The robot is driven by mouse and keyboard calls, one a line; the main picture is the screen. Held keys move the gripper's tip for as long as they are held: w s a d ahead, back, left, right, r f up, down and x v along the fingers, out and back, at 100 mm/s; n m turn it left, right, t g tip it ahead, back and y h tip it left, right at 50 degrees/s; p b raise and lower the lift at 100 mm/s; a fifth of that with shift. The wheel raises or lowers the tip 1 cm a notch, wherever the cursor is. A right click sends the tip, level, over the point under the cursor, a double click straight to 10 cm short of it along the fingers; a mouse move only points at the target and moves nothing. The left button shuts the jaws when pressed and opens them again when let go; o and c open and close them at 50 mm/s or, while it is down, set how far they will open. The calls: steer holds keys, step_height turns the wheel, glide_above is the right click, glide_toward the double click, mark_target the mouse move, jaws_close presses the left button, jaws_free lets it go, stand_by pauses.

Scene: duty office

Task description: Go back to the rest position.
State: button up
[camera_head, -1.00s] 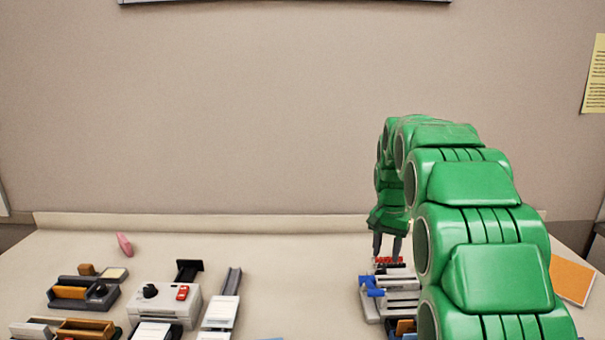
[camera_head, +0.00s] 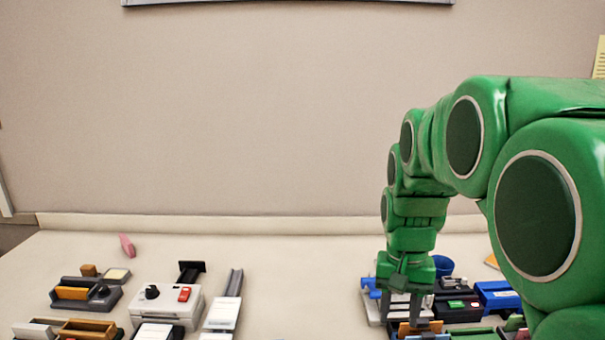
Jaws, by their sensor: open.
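My green arm comes in from the right side of the head view and bends down at its far end. My gripper (camera_head: 402,304) points down over the right part of the desk, in front of a grey and blue device (camera_head: 372,296). Its dark fingers are open, and I see nothing held between them. The fingertips are small here and partly merge with the items behind and below them. The arm hides part of the desk's right side.
The desk (camera_head: 290,265) is clear in the middle. On the left are a white device with a red button (camera_head: 165,303), a dark organiser (camera_head: 85,293) and a pink item (camera_head: 126,246). Dark and blue boxes (camera_head: 497,294) and a blue cup (camera_head: 443,265) stand right of my gripper.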

steer(key=s+a+f+n, duration=0.1)
steer(key=s+f, duration=0.1)
steer(key=s, duration=0.9)
steer(key=s+a+f+n, duration=0.1)
steer(key=s+f+n, duration=0.1)
steer(key=s, duration=0.9)
steer(key=shift+a+f+g, duration=0.2)
steer(key=shift+f+g, duration=0.05)
steer(key=shift+g, duration=0.05)
steer(key=shift+s, duration=0.1)
